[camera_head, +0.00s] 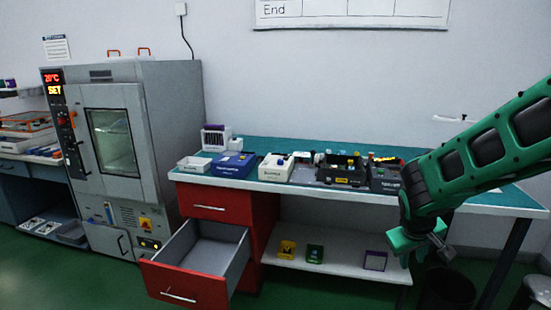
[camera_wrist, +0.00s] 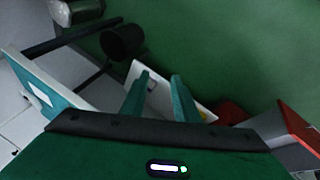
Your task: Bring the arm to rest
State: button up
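My green arm reaches in from the right side of the head view, bent downward. My gripper (camera_head: 420,250) hangs in front of the right part of the workbench, below the level of its top. In the wrist view my gripper (camera_wrist: 160,75) shows two green fingers spread apart with nothing between them. The fingers point toward the bench's lower white shelf (camera_wrist: 203,107) and the green floor. The exact fingertips are hard to make out in the head view.
The workbench (camera_head: 480,200) carries several boxes and trays. A dark bin (camera_head: 445,290) stands under the bench at the right. A grey oven (camera_head: 118,150) is at the left. Green floor lies clear in front.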

jog(key=s+d+r+m+g+y, duration=0.1)
jog(key=s+r+m, duration=0.1)
jog(key=s, duration=0.7)
jog(key=s+d+r+m+g+y, duration=0.1)
jog(key=s+d+r+m, duration=0.1)
jog(key=s, duration=0.8)
jog(key=s+d+r+m+g+y, duration=0.1)
jog(key=s+m, duration=0.3)
jog(key=s, duration=0.5)
jog(key=shift+s+d+r+g+y, duration=0.25)
jog(key=shift+r+g+y, duration=0.15)
jog(key=shift+r, duration=0.4)
jog(key=shift+w+f, duration=0.25)
jog(key=shift+w, duration=0.4)
jog(key=shift+w, duration=0.1)
